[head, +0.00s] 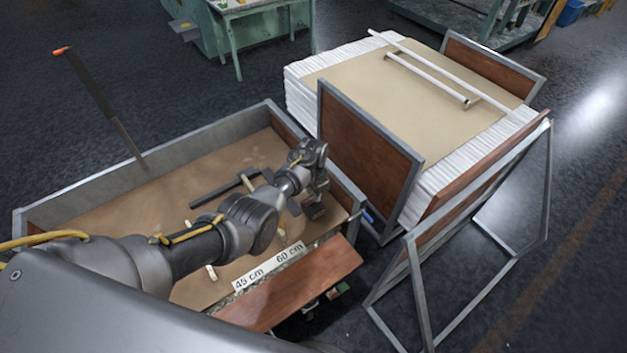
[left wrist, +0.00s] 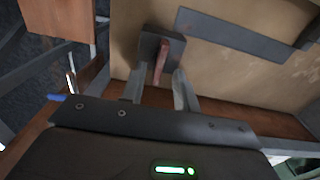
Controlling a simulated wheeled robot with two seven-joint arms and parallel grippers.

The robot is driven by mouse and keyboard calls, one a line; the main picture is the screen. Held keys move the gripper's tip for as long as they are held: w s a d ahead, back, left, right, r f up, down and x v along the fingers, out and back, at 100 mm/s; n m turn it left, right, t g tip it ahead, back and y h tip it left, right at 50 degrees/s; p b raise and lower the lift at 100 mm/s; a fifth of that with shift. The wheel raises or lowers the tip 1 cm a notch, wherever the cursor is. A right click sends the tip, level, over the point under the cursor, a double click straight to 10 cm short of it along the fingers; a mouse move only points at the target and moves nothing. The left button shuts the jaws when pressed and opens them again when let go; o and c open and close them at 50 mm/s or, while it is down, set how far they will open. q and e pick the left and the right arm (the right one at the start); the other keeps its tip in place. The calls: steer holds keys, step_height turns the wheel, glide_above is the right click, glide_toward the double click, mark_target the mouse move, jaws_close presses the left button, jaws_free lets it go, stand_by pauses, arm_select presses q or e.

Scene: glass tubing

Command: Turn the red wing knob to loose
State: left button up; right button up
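The red wing knob (left wrist: 161,58) shows in the left wrist view as a narrow reddish bar. It stands out from a dark grey block (left wrist: 149,43) on the tan board. My left gripper (left wrist: 160,82) is open, with one finger on each side of the knob's lower part and gaps to it. I cannot tell how deep the fingers reach past it. In the head view my left gripper (head: 315,200) points down at the right end of the tan-floored box, and the knob is hidden there. My right gripper is in neither view.
The grey-rimmed box (head: 70,192) holds a dark bar (head: 222,187) and a scale strip marked 45 cm and 60 cm (head: 268,267). A brown board (head: 295,290) lies at its front. Brown panels (head: 365,145) and a white stack (head: 303,95) stand close on the right.

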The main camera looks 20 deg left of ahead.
arm_select(q)
step_height(320, 180, up, 9)
stand_by(0.3)
steer(key=shift+f, duration=0.1)
stand_by(0.4)
